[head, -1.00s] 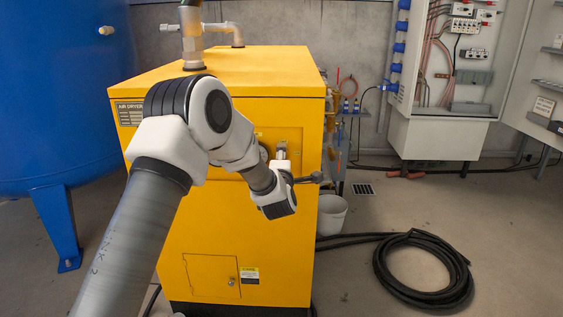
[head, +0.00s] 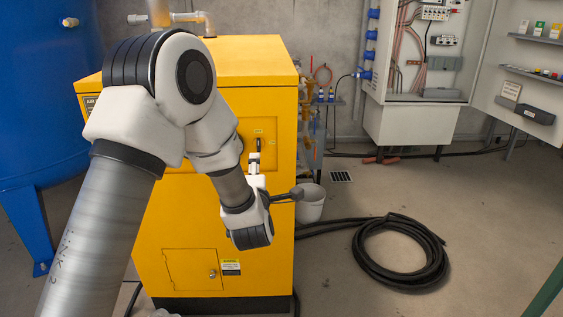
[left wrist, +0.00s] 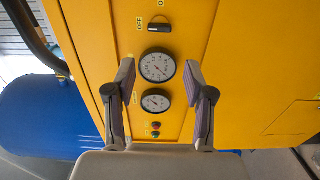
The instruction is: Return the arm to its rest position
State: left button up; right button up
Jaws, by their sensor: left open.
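My left arm comes in from the left in the head view, bent at the elbow, with its wrist in front of the yellow air dryer cabinet (head: 270,225). My left gripper (head: 273,178) is open and appears empty. In the left wrist view the left gripper (left wrist: 160,70) has its two fingers spread on either side of two round gauges (left wrist: 157,66) on the yellow panel, with no contact visible. A black switch handle (left wrist: 159,27) with an OFF label is beyond the fingertips. My right gripper is not in view.
A blue tank (head: 40,110) stands left of the cabinet. A white bucket (head: 311,205) and a coiled black hose (head: 400,250) are on the floor to the right. An open electrical cabinet (head: 412,125) is at the back wall.

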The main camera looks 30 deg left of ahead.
pick_arm(q)
jog(key=s+d+f+m+g+h, duration=0.2)
jog(key=s+f+m, duration=0.15)
jog(key=f, duration=0.95)
jog(key=s+d+f+m+g+h, duration=0.2)
jog(key=s+f, duration=0.3)
jog(key=f, duration=0.7)
jog(key=s+d+f+m+g+h, duration=0.3)
jog(key=s+d+f+m+g, duration=0.15)
jog(key=s+f, duration=0.55)
jog(key=s+d+f+m+g+h, duration=0.1)
jog(key=s+d+f+m+g, duration=0.2)
jog(key=s+m, duration=0.5)
jog(key=s+d+f+m+g+h, duration=0.2)
jog(key=s+m+g, duration=0.25)
jog(key=s, duration=0.55)
notch_tip(320, 180, up, 22)
jog(key=m+p, duration=0.1)
jog(key=p, duration=2)
jog(key=shift+w+f+t+p, duration=0.2)
jog(key=shift+w+t+p, duration=0.15)
jog(key=shift+t, duration=0.05)
jog(key=shift+d+m, duration=0.1)
jog(key=shift+m, duration=0.15)
